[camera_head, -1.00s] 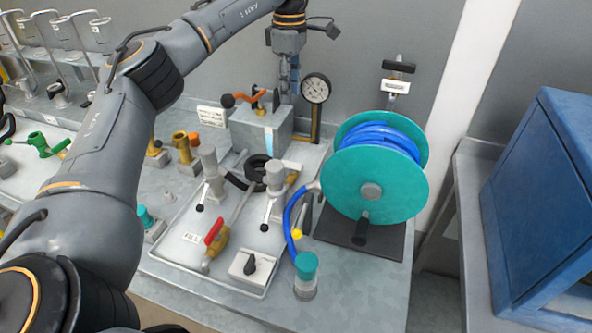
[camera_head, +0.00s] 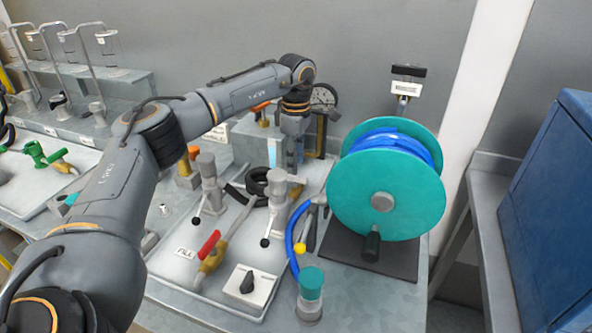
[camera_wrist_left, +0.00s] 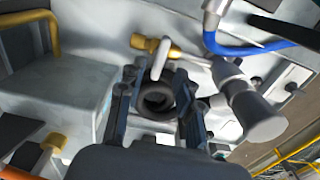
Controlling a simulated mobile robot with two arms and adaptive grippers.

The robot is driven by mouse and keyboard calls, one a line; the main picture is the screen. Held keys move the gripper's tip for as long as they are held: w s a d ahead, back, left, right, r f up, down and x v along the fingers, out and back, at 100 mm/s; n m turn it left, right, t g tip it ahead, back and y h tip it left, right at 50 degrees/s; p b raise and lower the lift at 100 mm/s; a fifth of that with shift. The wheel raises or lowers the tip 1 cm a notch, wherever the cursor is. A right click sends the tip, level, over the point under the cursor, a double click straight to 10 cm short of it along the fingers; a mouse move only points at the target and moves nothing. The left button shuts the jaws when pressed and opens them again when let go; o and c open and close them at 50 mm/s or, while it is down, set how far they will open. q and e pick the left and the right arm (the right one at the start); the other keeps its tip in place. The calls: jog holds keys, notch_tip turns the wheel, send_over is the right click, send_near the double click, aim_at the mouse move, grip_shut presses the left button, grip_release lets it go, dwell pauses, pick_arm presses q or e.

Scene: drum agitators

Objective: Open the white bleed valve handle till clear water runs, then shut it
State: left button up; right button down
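The white bleed valve handle (camera_head: 294,179) is on a small brass valve on the tray, right of the black hose coil. In the left wrist view the white handle (camera_wrist_left: 160,58) stands out from its brass body (camera_wrist_left: 142,42), just beyond my fingertips. My left gripper (camera_head: 289,160) points down close behind the handle in the head view. Its two fingers stand apart with nothing between them in the wrist view (camera_wrist_left: 157,88); the black hose coil (camera_wrist_left: 157,102) shows through the gap. Contact with the handle is not visible. My right gripper is out of view. No water flow is visible.
Grey valve posts (camera_head: 279,190) stand close beside the bleed valve. A red-handled valve (camera_head: 210,248) and black knob switch (camera_head: 247,284) are nearer the front. The teal hose reel (camera_head: 388,202) is to the right. The gauge (camera_head: 324,97) is partly hidden behind my arm.

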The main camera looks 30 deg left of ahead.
aim_at(296, 178)
pick_arm(q)
jog(key=shift+f, duration=1.95)
grip_shut()
